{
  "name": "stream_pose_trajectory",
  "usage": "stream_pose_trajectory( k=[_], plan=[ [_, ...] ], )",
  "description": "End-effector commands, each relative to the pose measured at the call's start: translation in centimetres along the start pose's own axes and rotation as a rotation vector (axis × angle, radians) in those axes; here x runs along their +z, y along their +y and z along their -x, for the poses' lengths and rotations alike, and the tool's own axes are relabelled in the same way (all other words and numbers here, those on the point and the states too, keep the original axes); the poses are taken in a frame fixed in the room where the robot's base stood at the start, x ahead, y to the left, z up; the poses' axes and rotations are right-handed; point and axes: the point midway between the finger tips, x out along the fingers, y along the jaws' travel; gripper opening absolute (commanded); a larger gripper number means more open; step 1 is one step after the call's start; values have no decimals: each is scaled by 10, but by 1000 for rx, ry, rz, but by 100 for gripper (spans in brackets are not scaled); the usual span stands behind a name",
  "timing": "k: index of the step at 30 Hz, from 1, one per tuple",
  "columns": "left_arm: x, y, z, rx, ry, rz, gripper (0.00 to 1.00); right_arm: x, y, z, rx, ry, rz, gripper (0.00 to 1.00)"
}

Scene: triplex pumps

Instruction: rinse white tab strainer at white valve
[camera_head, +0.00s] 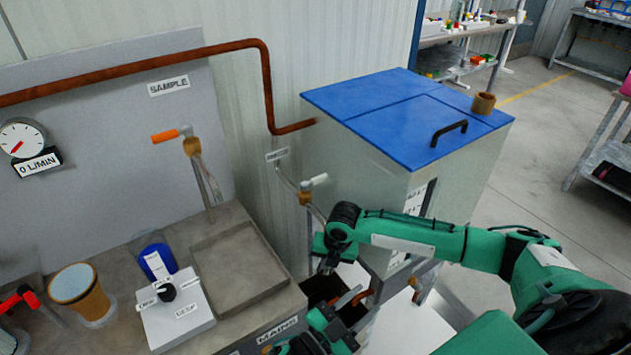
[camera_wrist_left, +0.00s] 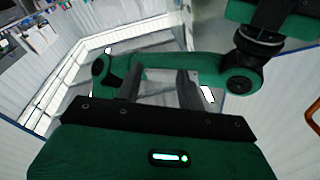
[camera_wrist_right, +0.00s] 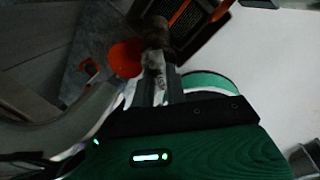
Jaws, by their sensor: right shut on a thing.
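The white valve (camera_head: 313,183) has a white lever on a brass body and a thin pipe, left of the blue-lidded cabinet. My right gripper (camera_head: 326,267) points down just below this valve. In the right wrist view its fingers (camera_wrist_right: 158,88) are shut on a small brownish piece with a white tag (camera_wrist_right: 158,72), which I take for the white tab strainer. The fingers hide much of it, and I cannot make it out in the head view. My left gripper (camera_head: 325,326) is at the bottom of the head view. Its fingers (camera_wrist_left: 160,88) are apart and empty in the left wrist view.
A dark opening with copper-coloured parts (camera_head: 355,298) lies beneath my right gripper. The bench holds an empty grey tray (camera_head: 240,265), a blue cup (camera_head: 157,262), a brown cup (camera_head: 85,295) and a switch box (camera_head: 180,312). An orange-handled valve (camera_head: 168,135) stands left. The cabinet (camera_head: 400,120) blocks the right.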

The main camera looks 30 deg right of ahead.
Motion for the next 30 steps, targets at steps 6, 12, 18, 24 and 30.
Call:
stream_pose_trajectory(
  k=[6, 12, 18, 24, 30],
  plan=[
    [-108, -38, -41, -18, 213, -81, 39, 0, 0, 0, 0, 0, 0, 0],
    [-196, -78, -57, -31, 391, -219, 39, 0, 0, 0, 0, 0, 0, 0],
    [-140, -149, -40, -70, 325, -478, 39, 0, 0, 0, 0, 0, 0, 0],
    [-69, -222, -17, -81, 167, -662, 39, 0, 0, 0, 0, 0, 0, 0],
    [-31, -238, -34, 19, -27, -642, 39, 0, 0, 0, 0, 0, 0, 0]
  ],
)
